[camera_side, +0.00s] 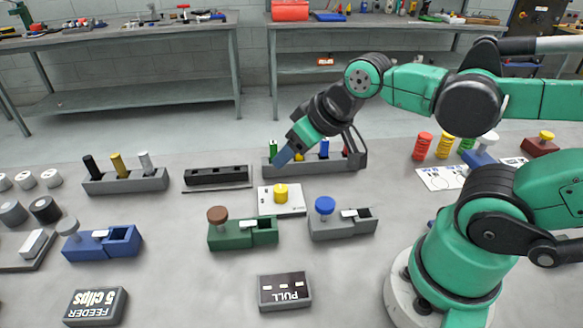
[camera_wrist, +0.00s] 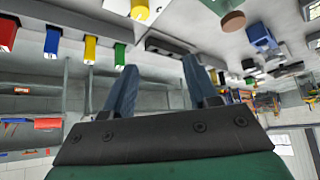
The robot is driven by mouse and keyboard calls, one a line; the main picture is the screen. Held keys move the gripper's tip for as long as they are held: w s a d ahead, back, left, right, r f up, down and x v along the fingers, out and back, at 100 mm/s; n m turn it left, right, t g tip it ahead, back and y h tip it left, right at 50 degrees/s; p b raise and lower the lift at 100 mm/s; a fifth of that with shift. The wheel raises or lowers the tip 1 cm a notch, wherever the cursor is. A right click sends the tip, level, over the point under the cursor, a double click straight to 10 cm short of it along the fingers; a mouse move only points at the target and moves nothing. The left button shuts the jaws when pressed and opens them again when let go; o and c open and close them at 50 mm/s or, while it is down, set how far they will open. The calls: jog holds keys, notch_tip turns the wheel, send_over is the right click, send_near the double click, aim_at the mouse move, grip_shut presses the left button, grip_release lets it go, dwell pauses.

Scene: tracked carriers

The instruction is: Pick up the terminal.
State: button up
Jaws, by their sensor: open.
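No label in either view says which part is the terminal. A grey rack (camera_side: 335,165) at the back middle holds upright green (camera_side: 273,149), yellow (camera_side: 299,156), blue (camera_side: 324,148) and red (camera_side: 346,151) pieces. The wrist view also shows the red (camera_wrist: 8,33), blue (camera_wrist: 52,42), yellow (camera_wrist: 90,48) and green (camera_wrist: 120,55) pieces. My gripper (camera_side: 283,155) points down and left near the rack's left end, beside the green piece. Its two blue fingers (camera_wrist: 157,68) are apart, with nothing between them. Whether a finger touches the rack is unclear.
A white plate (camera_side: 294,203) with a yellow knob stands in front of the rack. Green (camera_side: 245,236), grey (camera_side: 355,226) and blue (camera_side: 122,243) holders stand nearer. A black slotted block (camera_side: 217,177) and another rack (camera_side: 125,182) are left. The front middle has a PULL box (camera_side: 285,292).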

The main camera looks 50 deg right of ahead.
jog(key=shift+o, duration=0.5)
jog(key=shift+d, duration=0.1)
jog(key=d+f+m+g, duration=0.1)
jog(key=d+m+g, duration=0.1)
jog(key=d, duration=0.4)
jog(key=d+m+g, duration=0.2)
jog(key=d+m, duration=0.2)
jog(key=d, duration=0.3)
jog(key=d+f+m+g, duration=0.1)
jog(key=d+m+g, duration=0.1)
jog(key=d, duration=0.4)
jog(key=shift+w+d+f+m+g, duration=0.3)
jog(key=shift+d+m+g, duration=0.1)
jog(key=shift+g, duration=0.1)
jog(key=shift+d+f, duration=0.15)
jog(key=shift+d, duration=0.1)
jog(key=shift+s+f, duration=0.1)
jog(key=shift+f, duration=2.65)
grip_shut()
